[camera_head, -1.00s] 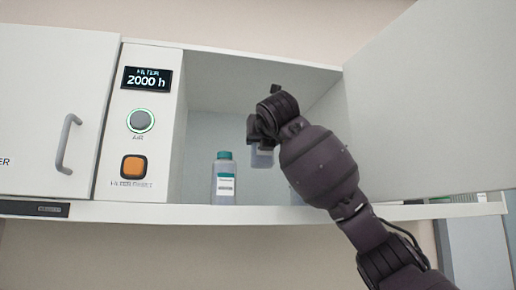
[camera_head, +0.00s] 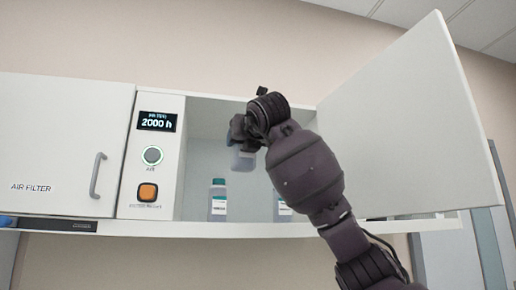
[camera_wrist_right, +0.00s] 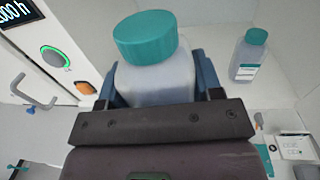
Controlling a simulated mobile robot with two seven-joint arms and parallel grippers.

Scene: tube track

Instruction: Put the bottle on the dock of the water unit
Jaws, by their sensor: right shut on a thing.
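My right gripper (camera_head: 246,130) is shut on a pale translucent bottle (camera_head: 243,160), held upright inside the open cabinet above its floor. In the right wrist view this bottle (camera_wrist_right: 155,80) has a teal cap and sits between the two blue fingers of the gripper (camera_wrist_right: 160,82). In the head view its upper part is hidden by the gripper. The control panel (camera_head: 152,160) beside the opening shows 2000 h, a round green-ringed button marked AIR and an orange button. I cannot identify a water unit's dock. My left gripper is out of view.
Two similar bottles stand on the cabinet floor, one at the left (camera_head: 218,203) and one farther right (camera_head: 282,210). The cabinet's right door (camera_head: 410,125) stands open. The left door (camera_head: 55,145), marked AIR FILTER, is closed. A narrow ledge (camera_head: 250,229) runs along the front.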

